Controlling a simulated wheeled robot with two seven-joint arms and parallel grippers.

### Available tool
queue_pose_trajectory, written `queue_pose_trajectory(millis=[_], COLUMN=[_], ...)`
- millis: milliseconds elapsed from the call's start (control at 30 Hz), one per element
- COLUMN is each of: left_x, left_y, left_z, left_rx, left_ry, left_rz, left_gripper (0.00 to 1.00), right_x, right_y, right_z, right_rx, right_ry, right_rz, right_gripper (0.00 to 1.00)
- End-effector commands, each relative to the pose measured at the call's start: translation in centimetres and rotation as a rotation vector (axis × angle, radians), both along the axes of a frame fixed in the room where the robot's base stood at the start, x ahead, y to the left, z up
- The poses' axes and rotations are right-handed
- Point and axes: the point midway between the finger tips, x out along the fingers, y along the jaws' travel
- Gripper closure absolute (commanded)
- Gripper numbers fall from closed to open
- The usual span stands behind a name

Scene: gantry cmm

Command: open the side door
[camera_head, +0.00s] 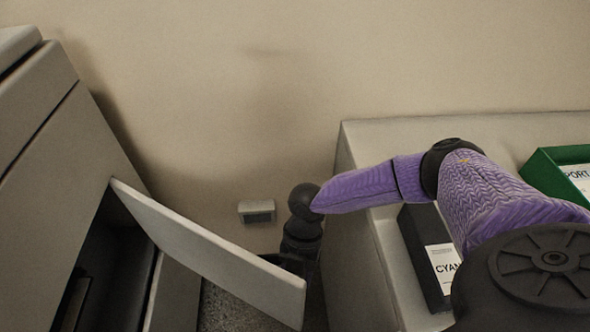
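The side door (215,250) is a flat pale grey panel on the grey machine (75,135) at the left. It stands swung out from the machine's side, and a dark opening (115,270) shows behind it. My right arm reaches in from the right in a purple sleeve. Its black wrist points down by the door's free outer end, on the far side of the panel. The fingers of my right gripper are hidden behind the door, so I cannot tell whether they touch it. My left gripper is out of view.
A light grey cabinet (365,265) stands at the right, with a black box (420,255) labelled "CYAN" and a green box (545,170) on top. A narrow gap of speckled floor (225,305) lies between machine and cabinet. A small wall box (257,211) is behind.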

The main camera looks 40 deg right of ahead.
Motion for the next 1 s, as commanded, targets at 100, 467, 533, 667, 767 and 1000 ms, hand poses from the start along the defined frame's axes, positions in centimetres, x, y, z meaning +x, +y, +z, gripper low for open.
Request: queue_pose_trajectory(millis=[100,467,533,667,767,1000], left_x=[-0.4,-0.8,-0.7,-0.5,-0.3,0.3], left_y=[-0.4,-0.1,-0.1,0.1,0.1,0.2], left_z=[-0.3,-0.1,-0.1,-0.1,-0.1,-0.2], left_rx=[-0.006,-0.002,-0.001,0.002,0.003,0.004], left_ry=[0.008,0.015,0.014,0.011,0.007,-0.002], left_rz=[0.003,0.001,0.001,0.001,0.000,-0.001], left_gripper=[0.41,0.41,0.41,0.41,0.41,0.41], right_x=[-0.2,-0.2,-0.2,-0.2,-0.2,-0.2], right_y=[0.2,0.2,0.2,0.2,0.2,0.2], right_z=[-0.7,-0.6,-0.6,-0.6,-0.6,-0.6], right_rx=[-0.001,0.000,0.000,0.000,0.000,-0.001], right_ry=[0.001,0.000,0.000,0.000,0.000,0.001], right_rz=[-0.001,-0.001,-0.001,-0.001,-0.001,-0.001], right_gripper=[0.49,0.78,0.93,1.00,1.00,1.00])
